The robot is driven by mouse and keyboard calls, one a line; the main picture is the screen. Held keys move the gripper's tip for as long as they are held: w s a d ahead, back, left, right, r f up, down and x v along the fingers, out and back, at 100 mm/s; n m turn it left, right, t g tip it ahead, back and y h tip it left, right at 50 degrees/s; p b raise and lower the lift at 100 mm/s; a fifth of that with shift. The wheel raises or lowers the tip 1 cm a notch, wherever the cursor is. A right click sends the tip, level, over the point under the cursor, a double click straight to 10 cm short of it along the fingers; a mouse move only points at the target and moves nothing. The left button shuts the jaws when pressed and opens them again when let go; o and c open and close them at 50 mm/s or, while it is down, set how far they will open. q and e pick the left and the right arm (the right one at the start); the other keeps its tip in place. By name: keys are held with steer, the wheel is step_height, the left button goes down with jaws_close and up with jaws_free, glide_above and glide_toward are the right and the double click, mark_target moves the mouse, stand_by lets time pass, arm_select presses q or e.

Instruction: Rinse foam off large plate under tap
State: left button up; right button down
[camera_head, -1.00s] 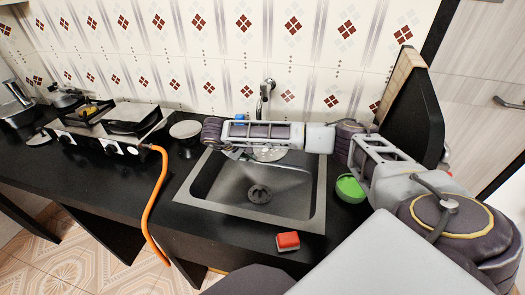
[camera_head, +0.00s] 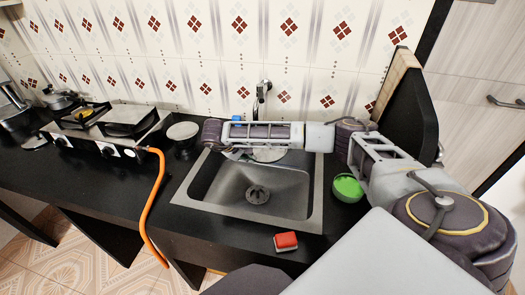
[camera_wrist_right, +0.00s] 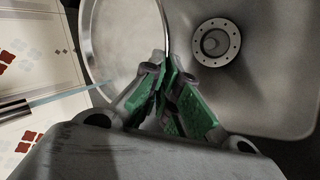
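The large plate (camera_wrist_right: 122,42) is a shiny, pale round plate in the right wrist view. My right gripper (camera_wrist_right: 168,82) is shut on its rim with green-padded fingers. In the head view the plate (camera_head: 268,155) shows in part below my forearm, over the back of the sink (camera_head: 312,205). My right gripper (camera_head: 238,155) is partly hidden there. The tap (camera_head: 263,97) rises behind my arm. In the wrist view a pale bluish water stream (camera_wrist_right: 62,92) runs from the tap (camera_wrist_right: 14,108) to the plate's edge. I cannot make out foam. My left gripper is not in view.
A green bowl (camera_head: 348,187) stands right of the sink, and a red sponge (camera_head: 286,242) lies in front. A pale bowl (camera_head: 183,132), an orange hose (camera_head: 153,205) and a stove (camera_head: 110,125) are at left. A dark board (camera_head: 408,105) leans at right.

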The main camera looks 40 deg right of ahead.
arm_select(q)
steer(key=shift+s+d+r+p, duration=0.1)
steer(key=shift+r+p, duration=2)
steer(key=shift+p, duration=0.05)
arm_select(e)
steer(key=s+a, duration=0.3)
steer(key=s, duration=0.4)
steer(key=shift+s, duration=0.15)
steer(key=shift+a, duration=0.1)
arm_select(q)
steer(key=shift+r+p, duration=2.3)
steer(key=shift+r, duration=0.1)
arm_select(e)
steer(key=s+a+r, duration=0.2)
steer(key=s+r, duration=0.2)
steer(key=shift+s, duration=0.25)
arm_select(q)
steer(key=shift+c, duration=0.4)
